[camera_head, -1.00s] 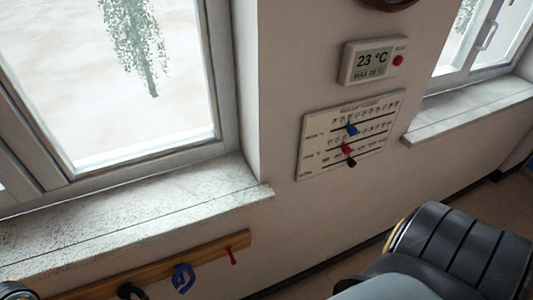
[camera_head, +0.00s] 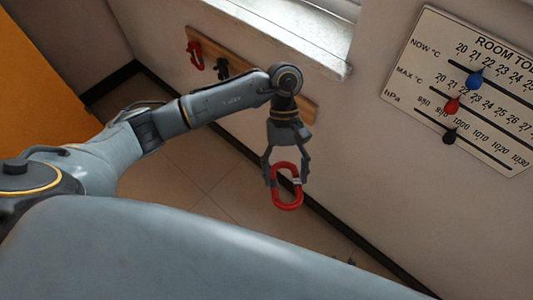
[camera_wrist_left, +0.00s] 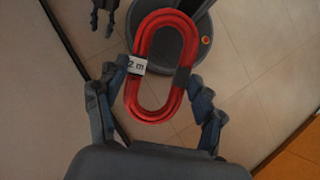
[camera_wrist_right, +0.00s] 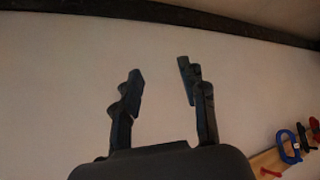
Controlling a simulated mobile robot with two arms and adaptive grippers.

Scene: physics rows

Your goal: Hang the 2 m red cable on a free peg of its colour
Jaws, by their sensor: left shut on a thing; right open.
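The red cable (camera_head: 287,201) is a coiled oval loop. My left gripper (camera_head: 285,177) is shut on it and holds it in the air, out from the wall. The left wrist view shows the coil (camera_wrist_left: 141,97) between the fingers, with a white "2 m" label and dark bands. The wooden peg rail (camera_head: 308,108) is on the wall behind my left forearm, which hides part of it. A bare red peg (camera_wrist_right: 268,172) shows near the rail's end in the right wrist view. My right gripper (camera_wrist_right: 162,80) is open and empty, with the wall beyond it.
Another red coil (camera_head: 195,58) and a black coil (camera_head: 221,69) hang on the rail. A blue coil (camera_wrist_right: 287,146) hangs next to the bare peg. The windowsill (camera_head: 300,38) juts out above the rail. An orange surface (camera_head: 40,90) stands at left.

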